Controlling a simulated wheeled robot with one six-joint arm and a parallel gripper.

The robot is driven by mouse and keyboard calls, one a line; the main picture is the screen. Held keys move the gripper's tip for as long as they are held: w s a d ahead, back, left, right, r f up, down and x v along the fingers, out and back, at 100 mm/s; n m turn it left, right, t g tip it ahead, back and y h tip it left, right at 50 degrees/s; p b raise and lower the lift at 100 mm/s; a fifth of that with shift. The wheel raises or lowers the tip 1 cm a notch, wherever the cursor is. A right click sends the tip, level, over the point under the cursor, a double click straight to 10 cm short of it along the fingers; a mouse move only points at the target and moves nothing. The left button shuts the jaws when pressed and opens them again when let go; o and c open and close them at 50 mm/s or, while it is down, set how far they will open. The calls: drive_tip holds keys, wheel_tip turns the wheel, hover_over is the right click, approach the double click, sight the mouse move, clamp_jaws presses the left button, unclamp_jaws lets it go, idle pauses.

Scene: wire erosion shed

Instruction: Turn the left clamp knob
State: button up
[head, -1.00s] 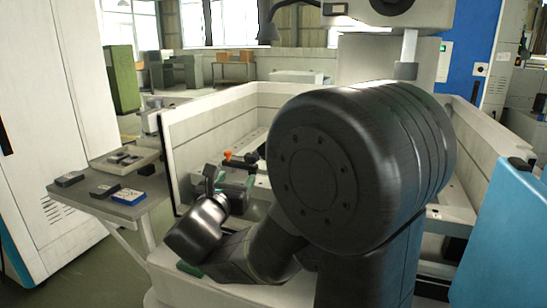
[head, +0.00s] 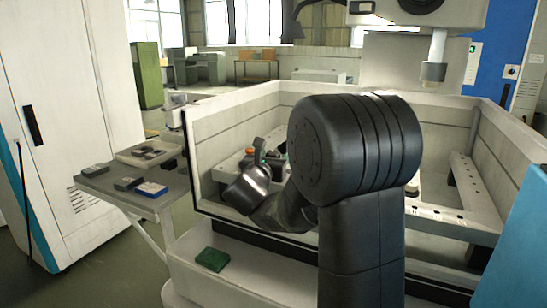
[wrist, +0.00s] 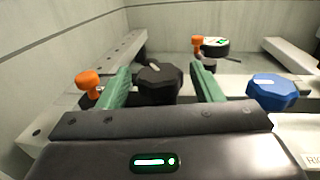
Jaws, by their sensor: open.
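A black knob (wrist: 158,84) with a pale mark on top sits in the wrist view, left of a blue faceted knob (wrist: 272,92). It is the left one of these two knobs. My gripper (wrist: 163,88) is open, with one green finger on each side of the black knob. A narrow gap seems to show on the right; I cannot tell whether the left finger touches. A partly cut-off label (wrist: 311,160) reading "RIG" lies below the blue knob. In the head view my gripper (head: 260,152) is low inside the tank, and my arm hides much around it.
An orange-topped part (wrist: 88,82) stands close left of my left finger. Another orange part and a round gauge (wrist: 215,46) stand behind. The pale tank wall (head: 235,110) encloses the area. A green block (head: 212,259) lies on the front ledge. A side table (head: 130,192) holds small items.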

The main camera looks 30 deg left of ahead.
drive_tip(key=shift+w, duration=0.1)
drive_tip(key=shift+c, duration=0.3)
drive_tip(key=c, duration=0.9)
drive_tip(key=shift+a+r+m+h+p, duration=0.1)
drive_tip(key=shift+m+h+p, duration=0.2)
drive_tip(key=shift+h+p, duration=0.2)
drive_tip(key=shift+m+h, duration=0.3)
drive_tip(key=shift+h, duration=0.1)
drive_tip(key=m+h+p, duration=0.2)
drive_tip(key=h+p, duration=0.1)
drive_tip(key=h, duration=0.1)
drive_tip(key=shift+r+m+t, duration=0.1)
drive_tip(key=shift+m+t, duration=0.2)
drive_tip(key=shift+m, duration=0.1)
drive_tip(key=shift+m+g+h+p, duration=0.4)
drive_tip(key=shift+m+h+p, duration=0.5)
drive_tip(key=shift+h, duration=0.6)
drive_tip(key=shift+m+g+h+p, duration=0.4)
drive_tip(key=shift+m+h+p, duration=0.5)
drive_tip(key=shift+h, duration=0.6)
